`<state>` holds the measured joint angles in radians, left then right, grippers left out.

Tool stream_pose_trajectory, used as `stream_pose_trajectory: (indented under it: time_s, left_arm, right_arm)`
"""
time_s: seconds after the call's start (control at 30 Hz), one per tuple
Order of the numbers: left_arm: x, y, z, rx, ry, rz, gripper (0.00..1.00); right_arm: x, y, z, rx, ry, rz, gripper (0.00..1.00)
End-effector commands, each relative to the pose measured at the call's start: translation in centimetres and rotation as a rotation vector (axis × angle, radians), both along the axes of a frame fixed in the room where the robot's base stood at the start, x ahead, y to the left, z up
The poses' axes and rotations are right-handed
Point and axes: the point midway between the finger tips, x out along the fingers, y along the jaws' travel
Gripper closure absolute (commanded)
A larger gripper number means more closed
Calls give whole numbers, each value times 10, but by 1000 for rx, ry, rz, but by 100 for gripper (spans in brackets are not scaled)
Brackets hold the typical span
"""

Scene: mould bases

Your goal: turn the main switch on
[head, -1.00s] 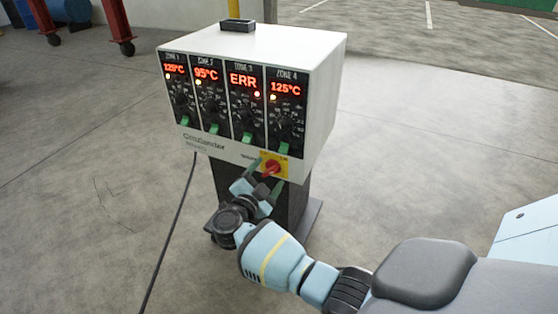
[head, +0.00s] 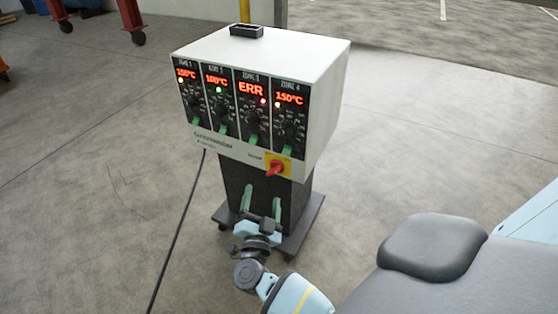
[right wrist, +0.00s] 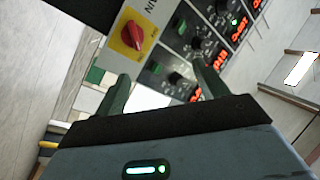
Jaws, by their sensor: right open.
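The main switch (head: 278,168) is a red rotary knob on a yellow plate at the lower right of the controller's front. In the head view its handle slants, with its right end higher. The switch also shows in the right wrist view (right wrist: 132,36). The controller (head: 325,105) has lit displays: zone 2 reads 100°C, zone 3 reads ERR, zone 4 reads 150°C. My right gripper (head: 262,200) is open and empty below the switch, apart from it, in front of the dark stand. Its two green fingers also show in the right wrist view (right wrist: 161,75). My left gripper is out of view.
The controller stands on a dark wheeled stand (head: 300,215). A black cable (head: 178,225) runs down its left side to the floor. A small black tray (head: 246,30) sits on top. Concrete floor (head: 90,180) around it is clear. Red-legged equipment (head: 130,18) is at the back left.

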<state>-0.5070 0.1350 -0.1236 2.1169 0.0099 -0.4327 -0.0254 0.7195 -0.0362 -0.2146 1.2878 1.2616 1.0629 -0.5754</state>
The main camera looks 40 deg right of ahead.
Motion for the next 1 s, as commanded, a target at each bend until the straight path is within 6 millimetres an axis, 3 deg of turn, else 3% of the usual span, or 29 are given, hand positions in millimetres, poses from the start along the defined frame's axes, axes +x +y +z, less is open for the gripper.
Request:
stream_pose_trajectory:
  time_s: [0.3, 1.0]
  left_arm:
    - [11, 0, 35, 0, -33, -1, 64]
    - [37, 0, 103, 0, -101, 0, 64]
  right_arm:
    - [-36, 23, 10, -85, 56, 218, 27]
    - [-135, 81, 14, -211, 312, 653, 27]
